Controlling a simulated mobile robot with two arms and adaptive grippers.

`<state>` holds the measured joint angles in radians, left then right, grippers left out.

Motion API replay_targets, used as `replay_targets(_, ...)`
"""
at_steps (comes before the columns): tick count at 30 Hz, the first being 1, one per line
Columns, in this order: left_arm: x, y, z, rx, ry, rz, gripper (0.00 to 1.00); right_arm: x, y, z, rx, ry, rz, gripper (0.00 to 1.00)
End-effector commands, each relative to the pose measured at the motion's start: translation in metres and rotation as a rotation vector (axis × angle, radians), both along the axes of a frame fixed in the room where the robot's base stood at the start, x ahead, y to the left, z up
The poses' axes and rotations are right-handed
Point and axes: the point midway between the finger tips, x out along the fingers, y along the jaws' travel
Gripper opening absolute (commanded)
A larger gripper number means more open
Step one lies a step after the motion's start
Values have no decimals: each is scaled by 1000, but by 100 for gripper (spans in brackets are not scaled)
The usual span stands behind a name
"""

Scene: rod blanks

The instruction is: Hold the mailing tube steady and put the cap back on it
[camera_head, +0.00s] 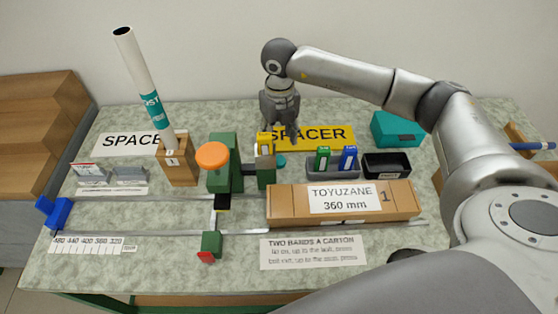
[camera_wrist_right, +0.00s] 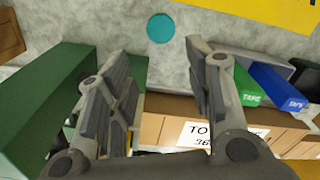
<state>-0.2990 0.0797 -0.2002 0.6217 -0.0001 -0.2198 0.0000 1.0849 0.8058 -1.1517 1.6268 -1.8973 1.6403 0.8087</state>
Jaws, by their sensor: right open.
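The white mailing tube (camera_head: 144,82) with a teal printed band stands in a wooden block (camera_head: 178,165) at the left, leaning a little. Its upper end is open, with a dark mouth. A small teal disc, which looks like the cap (camera_head: 279,161), lies on the table near the yellow sign; it also shows in the right wrist view (camera_wrist_right: 160,28). My right gripper (camera_head: 280,138) is open and empty just behind the cap in the head view. In the wrist view the cap shows beyond and between the open fingertips (camera_wrist_right: 157,52). My left gripper is not in view.
A green fixture with an orange knob (camera_head: 212,155) stands between tube and cap. A long carton (camera_head: 290,203) lies in front. Grey (camera_head: 320,167) and black (camera_head: 387,165) bins and a teal box (camera_head: 396,130) stand at right. A yellow spacer sign (camera_head: 335,137) lies behind the bins.

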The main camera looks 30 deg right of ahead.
Motion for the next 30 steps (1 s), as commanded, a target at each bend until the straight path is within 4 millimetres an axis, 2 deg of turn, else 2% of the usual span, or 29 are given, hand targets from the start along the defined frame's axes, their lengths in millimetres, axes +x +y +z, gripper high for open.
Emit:
replay_targets(6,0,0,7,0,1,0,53,0,0,-35,0,4,-1,47)
replay_targets(9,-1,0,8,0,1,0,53,0,0,-46,-1,2,-1,47)
replay_targets(22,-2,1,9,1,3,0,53,1,-1,-53,-1,2,0,47)
replay_targets(30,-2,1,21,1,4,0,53,9,-4,-85,-1,5,-1,47)
